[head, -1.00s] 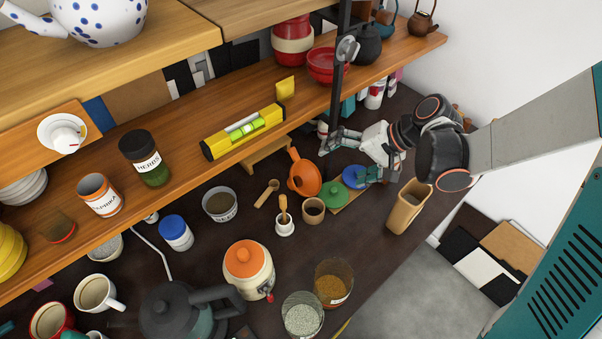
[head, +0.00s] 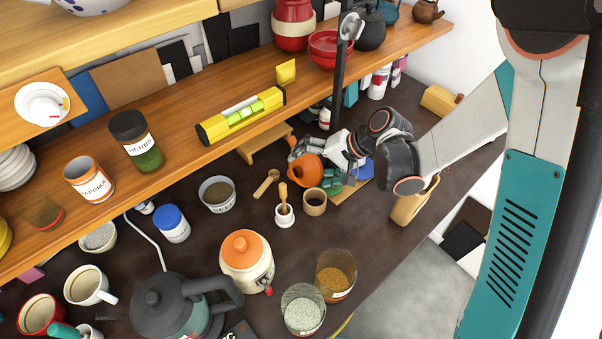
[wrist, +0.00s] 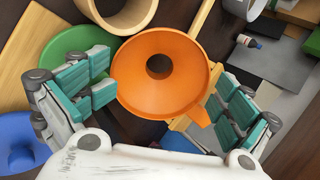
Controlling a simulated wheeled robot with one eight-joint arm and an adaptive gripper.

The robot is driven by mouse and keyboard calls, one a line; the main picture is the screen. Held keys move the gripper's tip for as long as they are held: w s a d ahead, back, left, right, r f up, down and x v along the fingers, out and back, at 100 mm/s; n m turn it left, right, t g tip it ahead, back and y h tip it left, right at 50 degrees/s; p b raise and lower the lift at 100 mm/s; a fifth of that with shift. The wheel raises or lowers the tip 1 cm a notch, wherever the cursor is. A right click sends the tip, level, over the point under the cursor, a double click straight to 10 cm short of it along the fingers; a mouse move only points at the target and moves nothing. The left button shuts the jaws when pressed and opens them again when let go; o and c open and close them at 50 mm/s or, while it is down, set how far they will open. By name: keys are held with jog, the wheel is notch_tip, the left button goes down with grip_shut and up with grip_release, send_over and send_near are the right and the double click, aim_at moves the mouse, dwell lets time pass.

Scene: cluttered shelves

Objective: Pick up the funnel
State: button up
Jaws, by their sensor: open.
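The orange funnel (wrist: 150,88) lies on the dark counter, its wide mouth and dark central hole facing the wrist camera. In the head view the funnel (head: 301,172) shows partly behind my gripper (head: 318,165). My gripper is open, and in the wrist view its teal-padded fingers (wrist: 165,100) stand on the left and right of the funnel. The right finger is close to the funnel's rim and orange tab; I cannot tell whether they touch. The left finger lies near the rim, over a green lid (wrist: 78,50).
A wooden cup (head: 314,201), a mortar with pestle (head: 284,213) and a blue lid (wrist: 18,145) are near. The shelf edge (head: 190,158) and black post (head: 340,90) stand close to my arm. Jars fill the counter front.

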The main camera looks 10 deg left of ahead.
jog(key=shift+a+f, duration=0.3)
jog(key=shift+f, duration=0.1)
jog(key=c, duration=0.8)
jog(key=shift+r, duration=0.1)
